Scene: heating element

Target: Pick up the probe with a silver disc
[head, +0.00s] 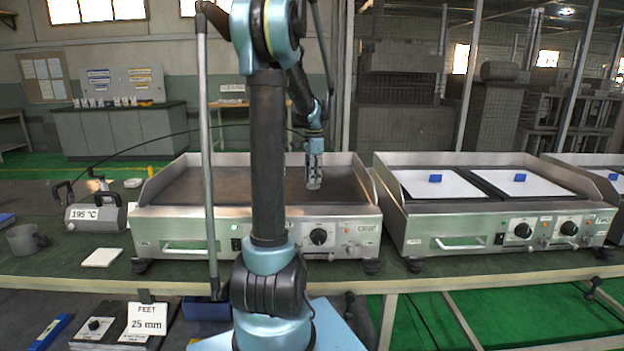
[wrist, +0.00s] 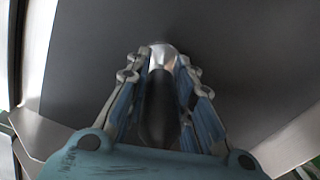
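The probe has a dark handle (wrist: 159,105) and a bright silver end (wrist: 162,57), both seen between my fingers in the wrist view. My gripper (wrist: 165,62) is closed around it, with a finger on each side. In the head view my gripper (head: 314,165) points down over the dark plate of the left griddle (head: 190,190), with a small silver end (head: 313,184) at its tip. I cannot tell whether that end touches the plate. A thin black cable (head: 165,140) runs from the 195 °C meter (head: 95,214) toward my gripper.
A second griddle (head: 450,225) with white sheets and blue blocks stands to the right. A mug (head: 25,239) and a pale tile (head: 101,257) lie left of the left griddle. Its raised steel walls border the plate. A "FEET 25 mm" card (head: 143,318) stands low in front.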

